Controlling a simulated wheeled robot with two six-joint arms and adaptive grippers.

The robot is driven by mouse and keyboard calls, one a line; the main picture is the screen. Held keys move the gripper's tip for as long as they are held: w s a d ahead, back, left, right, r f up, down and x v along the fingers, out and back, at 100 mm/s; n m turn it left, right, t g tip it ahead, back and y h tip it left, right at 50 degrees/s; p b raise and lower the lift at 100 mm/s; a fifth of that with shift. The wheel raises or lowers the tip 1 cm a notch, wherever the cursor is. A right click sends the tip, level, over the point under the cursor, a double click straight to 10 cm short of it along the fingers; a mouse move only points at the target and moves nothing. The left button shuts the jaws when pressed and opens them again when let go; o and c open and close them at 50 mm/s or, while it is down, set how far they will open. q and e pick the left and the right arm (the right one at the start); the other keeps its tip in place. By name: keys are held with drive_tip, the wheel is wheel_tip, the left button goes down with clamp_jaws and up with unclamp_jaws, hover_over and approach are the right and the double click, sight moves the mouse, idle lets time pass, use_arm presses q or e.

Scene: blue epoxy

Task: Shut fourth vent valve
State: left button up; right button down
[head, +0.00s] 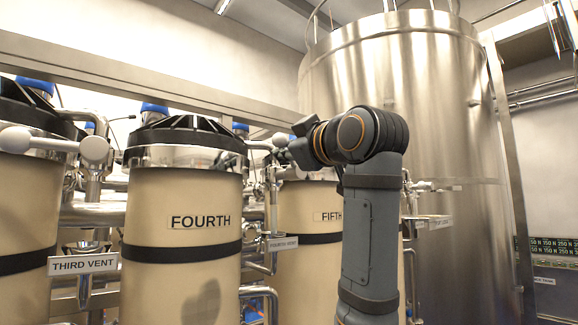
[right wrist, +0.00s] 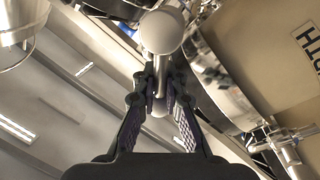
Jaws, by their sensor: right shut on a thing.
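The fourth vent valve has a pale rounded knob and bar (head: 259,145) beside the canister labelled FOURTH (head: 180,210). Its FOURTH VENT sign (head: 283,243) hangs lower down. My right gripper (head: 288,152) is at the valve, coming from the right; its fingers are small and partly hidden in the head view. In the right wrist view my right gripper's fingers (right wrist: 161,95) are closed around a slim grey bar, with the pale round knob (right wrist: 162,30) just beyond the fingertips. My left gripper is not in view.
The canister labelled FIFTH (head: 310,215) stands behind my right arm. The THIRD VENT sign (head: 83,264) and its valve knob (head: 95,150) are at the left. A large steel tank (head: 440,110) fills the right background. Pipes run between the canisters.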

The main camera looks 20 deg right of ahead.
drive_tip(key=shift+s+a+n+b, duration=0.2)
drive_tip(key=shift+s+n+b, duration=0.15)
drive_tip(key=shift+n, duration=0.25)
drive_tip(key=f+n+y+b, duration=0.1)
drive_tip(key=n, duration=0.2)
drive_tip(key=a+f+n+y+b, duration=0.1)
drive_tip(key=f+n+b, duration=0.1)
drive_tip(key=n, duration=0.2)
drive_tip(key=f+n+y+b, duration=0.1)
drive_tip(key=n+b, duration=0.1)
drive_tip(key=n, duration=0.1)
drive_tip(key=shift+a+f+n, duration=0.15)
drive_tip(key=shift+a+n, duration=0.15)
drive_tip(key=shift+a, duration=0.05)
drive_tip(key=shift+w+f+b, duration=0.1)
drive_tip(key=shift+f+b, duration=0.05)
drive_tip(key=shift+b, duration=0.15)
